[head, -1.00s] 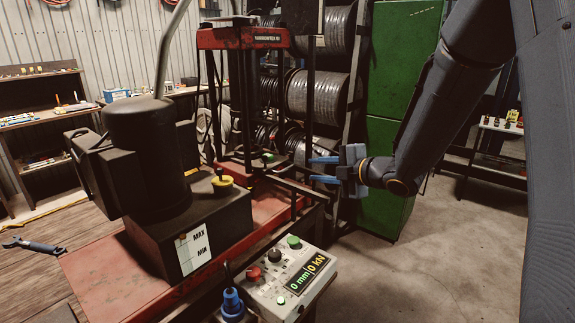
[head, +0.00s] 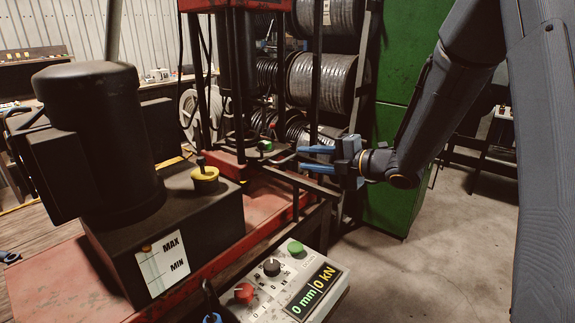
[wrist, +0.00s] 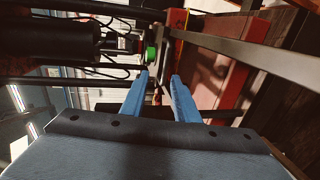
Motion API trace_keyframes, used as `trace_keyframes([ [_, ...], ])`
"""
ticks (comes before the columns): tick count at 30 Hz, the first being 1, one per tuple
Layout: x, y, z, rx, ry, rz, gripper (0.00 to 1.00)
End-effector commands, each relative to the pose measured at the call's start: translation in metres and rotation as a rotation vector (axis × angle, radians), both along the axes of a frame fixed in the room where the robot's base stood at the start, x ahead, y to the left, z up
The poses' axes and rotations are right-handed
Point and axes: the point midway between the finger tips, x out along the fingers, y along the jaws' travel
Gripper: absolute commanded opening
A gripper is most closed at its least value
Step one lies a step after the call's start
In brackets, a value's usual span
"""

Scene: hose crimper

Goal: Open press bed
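The red press frame (head: 236,5) with dark upright posts stands at the centre of the head view. At its foot, the low press bed area (head: 232,162) holds a small green part (head: 265,146), also visible in the wrist view (wrist: 151,54). Dark bars (head: 300,182) extend from it toward the right. My gripper (head: 303,157) has blue fingers pointing left toward this area. In the wrist view its fingertips (wrist: 159,75) are apart with nothing clearly between them. A pale metal bar (wrist: 245,55) crosses beyond them. I cannot tell whether any finger touches the press.
A control box (head: 290,285) with buttons and a display reading 0 mm and 0 kN is in front. A black tank (head: 175,235) with a motor (head: 95,140) stands left. Hose reels (head: 325,80) and a green cabinet (head: 393,130) stand behind. Floor at right is clear.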

Motion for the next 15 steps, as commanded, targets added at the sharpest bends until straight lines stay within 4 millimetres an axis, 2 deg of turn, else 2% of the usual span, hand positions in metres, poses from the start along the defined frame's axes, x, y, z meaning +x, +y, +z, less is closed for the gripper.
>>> trace_keyframes([
  [2, 0.003, 0.0, -0.01, 0.0, 0.0, 0.0, 0.28],
  [7, 0.007, 0.005, -0.014, 0.0, 0.0, 0.002, 0.28],
  [15, 0.029, 0.035, -0.021, 0.0, 0.001, 0.003, 0.28],
])
